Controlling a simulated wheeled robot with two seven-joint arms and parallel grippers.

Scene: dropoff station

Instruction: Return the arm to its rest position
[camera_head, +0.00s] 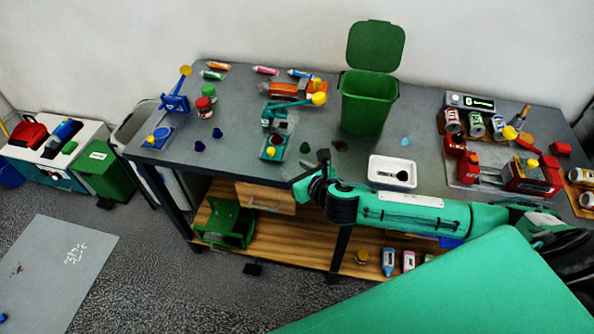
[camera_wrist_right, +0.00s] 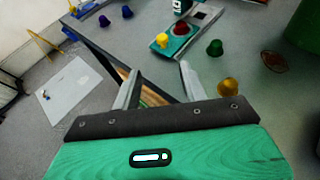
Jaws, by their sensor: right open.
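My right arm (camera_head: 415,212) is green and reaches in from the right, across the front edge of the grey table (camera_head: 340,150). The table edge and the wooden lower shelf show behind the fingers. My left gripper is in neither view.
An open green bin (camera_head: 368,103) stands on the table. A white tray (camera_head: 381,172) lies close behind the forearm. Red machines (camera_head: 530,173) and cans (camera_head: 476,124) crowd the right end. A teal station (camera_head: 272,146) and small cups (camera_head: 199,146) are further left.

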